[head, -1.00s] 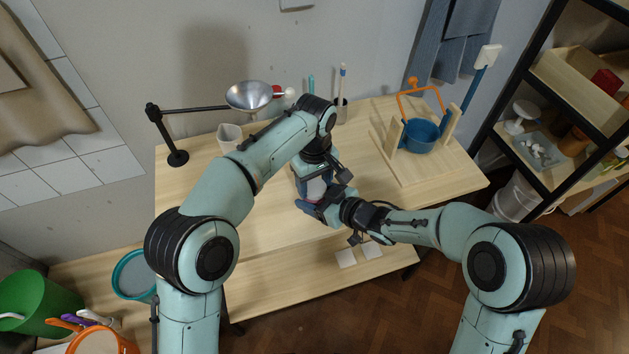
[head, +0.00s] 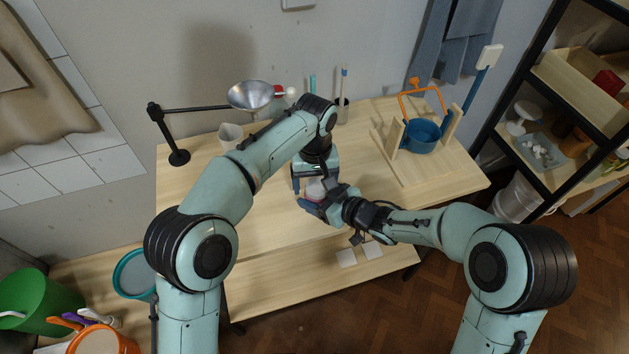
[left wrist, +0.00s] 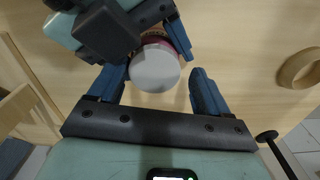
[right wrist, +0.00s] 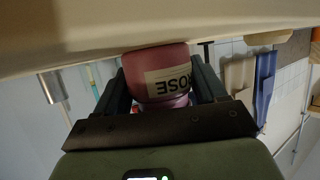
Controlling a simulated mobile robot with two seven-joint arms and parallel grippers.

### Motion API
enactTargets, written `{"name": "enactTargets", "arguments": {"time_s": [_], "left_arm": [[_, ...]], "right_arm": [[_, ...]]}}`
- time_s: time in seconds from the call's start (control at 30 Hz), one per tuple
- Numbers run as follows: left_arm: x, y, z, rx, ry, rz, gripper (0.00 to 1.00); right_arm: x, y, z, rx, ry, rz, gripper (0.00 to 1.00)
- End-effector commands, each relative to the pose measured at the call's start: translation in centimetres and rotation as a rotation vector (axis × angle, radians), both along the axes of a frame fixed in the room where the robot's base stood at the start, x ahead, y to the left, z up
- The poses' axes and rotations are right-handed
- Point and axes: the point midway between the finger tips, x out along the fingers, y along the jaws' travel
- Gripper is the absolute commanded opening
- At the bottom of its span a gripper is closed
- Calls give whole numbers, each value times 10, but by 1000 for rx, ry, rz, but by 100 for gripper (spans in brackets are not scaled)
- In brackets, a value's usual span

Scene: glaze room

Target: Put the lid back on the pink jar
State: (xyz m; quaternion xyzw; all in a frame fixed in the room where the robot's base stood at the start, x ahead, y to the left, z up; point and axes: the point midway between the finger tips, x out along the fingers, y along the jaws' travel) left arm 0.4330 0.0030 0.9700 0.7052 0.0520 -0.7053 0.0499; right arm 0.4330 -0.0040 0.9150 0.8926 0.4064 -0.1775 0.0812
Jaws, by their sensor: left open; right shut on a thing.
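The pink jar (right wrist: 158,66) stands on the table in my right gripper (right wrist: 166,78), which is shut around its body. Its label reads "ROSE" and appears upside down in the right wrist view. The round white lid (left wrist: 155,68) covers the jar's mouth in the left wrist view, with the pink jar showing behind it. I cannot tell how squarely it is seated. My left gripper (left wrist: 157,92) is open above the jar, its fingers apart from the lid. In the head view the jar (head: 314,190) is partly hidden by both grippers.
A tan ring (left wrist: 300,68) lies on the table to the right in the left wrist view. A metal funnel (head: 250,95) on a black stand and a whitish beaker (head: 230,136) stand at the back left.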

Motion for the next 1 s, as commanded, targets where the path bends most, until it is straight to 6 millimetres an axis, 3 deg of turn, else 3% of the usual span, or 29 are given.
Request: {"name": "enactTargets", "arguments": {"time_s": [0.17,0.5,0.87,1.0], "left_arm": [[0,-4,2,-7,-1,-4,84],[0,-3,42,-5,-2,-3,84],[0,-2,45,-4,-1,2,80],[-1,-4,50,-2,1,80,80]], "right_arm": [[-3,5,-1,-2,1,14,0],[-3,4,-1,-1,1,11,0],[-2,2,-1,-2,1,7,0],[-2,2,-1,-2,2,6,0]]}}
